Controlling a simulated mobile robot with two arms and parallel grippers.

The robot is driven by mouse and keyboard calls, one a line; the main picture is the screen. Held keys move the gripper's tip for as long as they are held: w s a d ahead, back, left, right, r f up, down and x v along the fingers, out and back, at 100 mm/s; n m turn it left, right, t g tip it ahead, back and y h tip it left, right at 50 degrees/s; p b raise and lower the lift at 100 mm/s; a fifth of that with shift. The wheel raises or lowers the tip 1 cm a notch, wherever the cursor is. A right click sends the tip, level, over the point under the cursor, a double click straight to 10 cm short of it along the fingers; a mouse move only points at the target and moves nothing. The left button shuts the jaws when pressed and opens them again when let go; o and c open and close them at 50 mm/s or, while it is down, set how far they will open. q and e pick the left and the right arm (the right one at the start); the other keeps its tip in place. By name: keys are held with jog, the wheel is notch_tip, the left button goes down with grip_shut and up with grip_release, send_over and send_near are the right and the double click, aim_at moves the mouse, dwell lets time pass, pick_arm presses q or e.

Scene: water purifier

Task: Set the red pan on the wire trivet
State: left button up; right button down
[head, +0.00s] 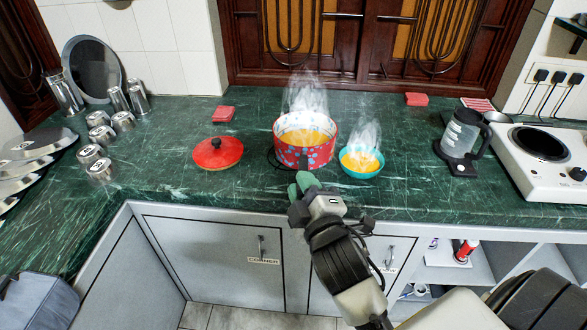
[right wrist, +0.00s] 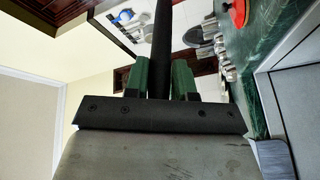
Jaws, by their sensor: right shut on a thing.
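The red pan (head: 304,152), patterned with pale spots and holding steaming yellow soup, is upright at the middle of the green counter. Dark wire of the trivet (head: 271,160) shows at the pan's lower left edge; the pan hides most of it. I cannot tell whether the pan rests on it or is just above it. My right gripper (head: 305,181) is at the pan's front side. In the right wrist view its green fingers are shut on the black pan handle (right wrist: 162,45). My left gripper is not in view.
A teal bowl (head: 362,162) of steaming soup stands close right of the pan. A red lid (head: 217,153) lies to the left. A coffee press (head: 461,140) and white hot plate (head: 540,160) are at right. Steel cups (head: 101,133) stand at left. Counter between lid and cups is clear.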

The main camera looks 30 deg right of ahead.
jog(key=shift+w+d+f+m+h+b, duration=0.25)
jog(key=shift+w+d+h+b, duration=0.3)
jog(key=shift+w+b, duration=0.35)
jog(key=shift+w+d+r+b, duration=0.1)
jog(key=shift+w+d+b, duration=0.2)
jog(key=shift+b, duration=0.15)
jog(key=shift+w, duration=0.2)
jog(key=w+f+b, duration=0.1)
jog(key=w+f, duration=0.9)
jog(key=shift+w+a+f+b, duration=0.15)
jog(key=shift+w+f+b, duration=0.15)
jog(key=shift+w+f, duration=0.1)
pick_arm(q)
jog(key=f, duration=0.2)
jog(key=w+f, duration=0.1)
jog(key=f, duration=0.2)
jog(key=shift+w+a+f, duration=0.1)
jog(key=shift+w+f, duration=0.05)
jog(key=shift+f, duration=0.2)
pick_arm(e)
jog(key=c, duration=0.9)
grip_release()
jog(key=shift+c, duration=0.2)
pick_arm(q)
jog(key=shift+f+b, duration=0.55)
pick_arm(e)
jog(key=v, duration=1.2)
jog(key=shift+a, duration=0.15)
